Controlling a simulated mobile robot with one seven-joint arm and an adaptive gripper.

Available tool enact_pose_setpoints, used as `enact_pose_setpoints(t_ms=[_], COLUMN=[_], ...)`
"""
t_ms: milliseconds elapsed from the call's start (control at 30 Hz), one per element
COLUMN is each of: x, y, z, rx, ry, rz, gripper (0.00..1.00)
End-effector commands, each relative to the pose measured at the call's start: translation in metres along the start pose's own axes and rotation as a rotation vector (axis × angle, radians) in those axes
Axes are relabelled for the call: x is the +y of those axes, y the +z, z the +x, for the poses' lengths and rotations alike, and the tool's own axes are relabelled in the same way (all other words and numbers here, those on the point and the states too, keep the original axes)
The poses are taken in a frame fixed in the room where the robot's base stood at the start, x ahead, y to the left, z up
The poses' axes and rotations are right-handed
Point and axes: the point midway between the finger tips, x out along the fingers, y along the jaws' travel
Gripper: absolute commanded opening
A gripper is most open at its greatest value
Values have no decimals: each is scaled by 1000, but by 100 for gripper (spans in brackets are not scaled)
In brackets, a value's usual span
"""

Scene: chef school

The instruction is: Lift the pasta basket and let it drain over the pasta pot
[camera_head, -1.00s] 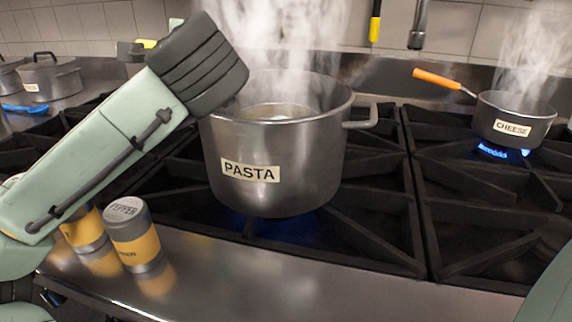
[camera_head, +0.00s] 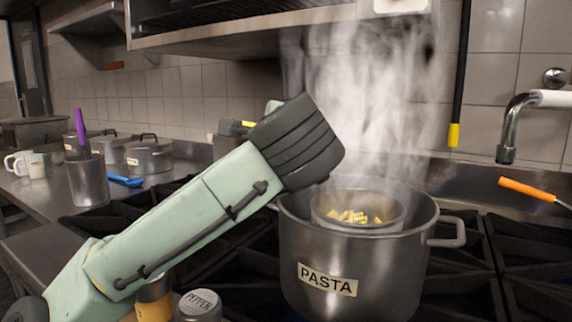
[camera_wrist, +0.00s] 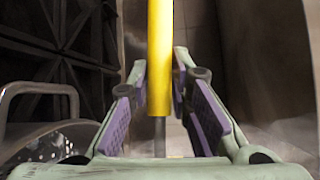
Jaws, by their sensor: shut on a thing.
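The steel pot labelled PASTA (camera_head: 345,262) stands on the stove in the head view, steaming. The metal pasta basket (camera_head: 352,227) holds yellow pasta (camera_head: 354,216). Its rim is near the level of the pot's rim, and its lower part is hidden inside the pot. In the wrist view my gripper (camera_wrist: 160,70) is shut around the basket's yellow handle (camera_wrist: 160,28), with purple pads on both sides. Perforated metal, apparently the basket (camera_wrist: 55,152), shows at lower left there. In the head view my arm hides most of the gripper.
A black-and-yellow hanging handle (camera_head: 454,135) and a faucet (camera_head: 511,130) are behind the pot. An orange handle (camera_head: 527,189) is at right. Pepper (camera_head: 201,305) and another shaker (camera_head: 155,300) stand at the front. A hood (camera_head: 235,35) overhangs. Lidded pots (camera_head: 150,157) stand at left.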

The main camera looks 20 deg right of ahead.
Motion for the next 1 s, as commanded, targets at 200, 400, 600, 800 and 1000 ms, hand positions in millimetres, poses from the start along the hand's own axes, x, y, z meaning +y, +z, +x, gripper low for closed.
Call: enact_pose_setpoints(t_ms=[200,400,600,800,1000], x=[-43,-68,-90,-108,-109], y=[7,12,16,19,19], z=[-5,-8,-11,-13,-13], rx=[0,0,0,0,0], ry=[-1,-1,-1,0,0], rz=[-3,-2,-1,-1,-1], gripper=[0,0,0,0,0])
